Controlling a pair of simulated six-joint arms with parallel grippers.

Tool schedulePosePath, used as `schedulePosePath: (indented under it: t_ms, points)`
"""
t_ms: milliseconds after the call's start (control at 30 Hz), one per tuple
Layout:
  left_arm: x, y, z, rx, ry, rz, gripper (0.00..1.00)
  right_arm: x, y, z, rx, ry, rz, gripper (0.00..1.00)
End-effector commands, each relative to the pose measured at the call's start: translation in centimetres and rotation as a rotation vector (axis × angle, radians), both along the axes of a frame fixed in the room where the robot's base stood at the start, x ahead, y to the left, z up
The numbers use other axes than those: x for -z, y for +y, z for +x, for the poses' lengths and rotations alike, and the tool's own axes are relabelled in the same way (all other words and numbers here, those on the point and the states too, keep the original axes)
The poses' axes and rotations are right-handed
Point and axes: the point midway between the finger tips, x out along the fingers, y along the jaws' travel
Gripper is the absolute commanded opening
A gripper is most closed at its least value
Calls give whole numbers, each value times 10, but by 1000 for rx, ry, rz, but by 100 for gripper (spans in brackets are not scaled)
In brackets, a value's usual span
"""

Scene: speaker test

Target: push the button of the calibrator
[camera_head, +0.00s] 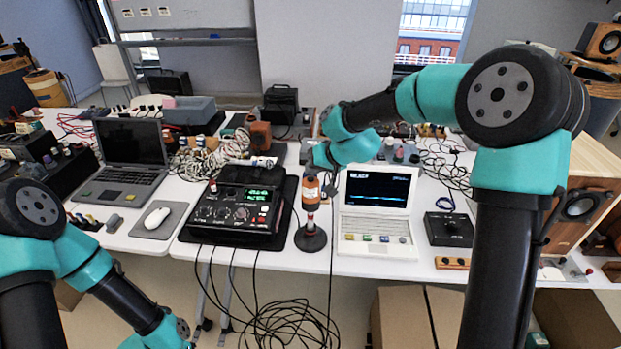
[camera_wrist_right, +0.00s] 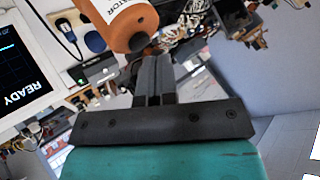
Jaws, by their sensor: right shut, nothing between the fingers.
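The calibrator (camera_head: 311,192) is an orange cylinder with a white label, upright on a stand with a round black base (camera_head: 310,239) at the table's front. In the right wrist view the orange calibrator (camera_wrist_right: 112,16) is close up, its label partly cut off. A dark round piece (camera_wrist_right: 138,42) shows at its end; I cannot tell if it is the button. My right gripper (camera_wrist_right: 156,62) is shut and empty, its fingertips very close to that end. Contact is unclear. My left arm is at the lower left, its gripper outside the picture.
A white computer (camera_head: 378,203) with a dark screen stands right of the calibrator; its screen reads READY in the wrist view. A black measuring device (camera_head: 235,212) stands left. A mouse on a pad (camera_head: 151,233) and a laptop (camera_head: 128,145) are farther left. Cables hang off the front edge.

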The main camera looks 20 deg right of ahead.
Motion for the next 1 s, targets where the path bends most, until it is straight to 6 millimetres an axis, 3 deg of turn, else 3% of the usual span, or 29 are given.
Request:
schedulePosePath:
  t_ms: [1000]
  points:
    - [0,0,0,0,0,0,43,8,0,0,0,0,0,0]
